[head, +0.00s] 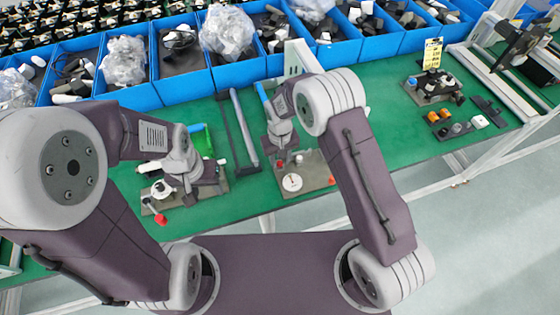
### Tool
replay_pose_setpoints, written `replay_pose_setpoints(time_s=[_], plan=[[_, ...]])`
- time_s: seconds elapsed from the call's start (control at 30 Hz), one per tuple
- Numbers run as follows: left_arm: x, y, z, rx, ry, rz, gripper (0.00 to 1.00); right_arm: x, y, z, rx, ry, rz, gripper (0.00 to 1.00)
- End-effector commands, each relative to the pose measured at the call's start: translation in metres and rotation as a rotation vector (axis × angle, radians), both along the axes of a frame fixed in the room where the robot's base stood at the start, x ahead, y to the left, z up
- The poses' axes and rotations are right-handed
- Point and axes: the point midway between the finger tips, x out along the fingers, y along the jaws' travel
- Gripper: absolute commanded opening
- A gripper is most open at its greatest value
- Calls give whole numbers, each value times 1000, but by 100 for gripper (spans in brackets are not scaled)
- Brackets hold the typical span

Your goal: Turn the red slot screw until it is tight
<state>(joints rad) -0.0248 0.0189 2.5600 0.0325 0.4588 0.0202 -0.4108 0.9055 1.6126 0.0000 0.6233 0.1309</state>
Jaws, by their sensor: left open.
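My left gripper (187,190) is low over a fixture plate (220,180) at the left of the green bench; its fingers are small and partly hidden by its wrist. A red knob (160,219) stands at the front of that fixture, left of the gripper. My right gripper (281,150) points down over a grey plate (318,172) with a round white dial (292,182). A small red part (280,164) shows just below the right gripper, and a red-orange part (332,181) sits at the plate's right edge. I cannot tell which red part is the slot screw, nor see any slot.
Blue bins (180,88) with bagged and loose parts line the back of the green bench (380,140). A dark fixture (433,88) with a yellow label stands at the right, near orange and grey small parts (445,113). The bench between the dial plate and those is mostly clear.

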Motion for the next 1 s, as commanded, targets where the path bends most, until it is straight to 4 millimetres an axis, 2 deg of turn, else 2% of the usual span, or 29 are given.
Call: replay_pose_setpoints(time_s=[0.2, 0.23, 0.33, 0.37, 0.53, 0.57, 0.83, 0.9, 1.0], plan=[[0, 0, 1, 0, 0, 0, 49, 0, 0, 0, 0, 0, 0, 35], [0, 0, 1, 0, 0, 0, 49, 0, 0, 0, 0, 0, 0, 32], [0, 0, 1, 0, 0, 0, 49, 0, 0, 0, 0, 0, 0, 4], [0, 0, 1, 0, 0, 0, 49, 0, 0, 0, 0, 0, 0, 0], [0, 0, 2, 0, 0, 0, 49, 0, 0, 0, 0, 0, -26, 0], [0, 0, 3, 0, 0, 0, 49, 0, 0, 1, 0, 0, -62, 0], [0, 0, 12, 0, 0, 0, 49, 0, 0, 0, 0, 1, -673, 0], [0, 0, 12, 0, 0, 0, 49, 0, 0, 0, 0, 0, -796, 0], [0, 0, 13, 0, 0, 0, 49, 0, 0, -1, 0, 0, -890, 0]])
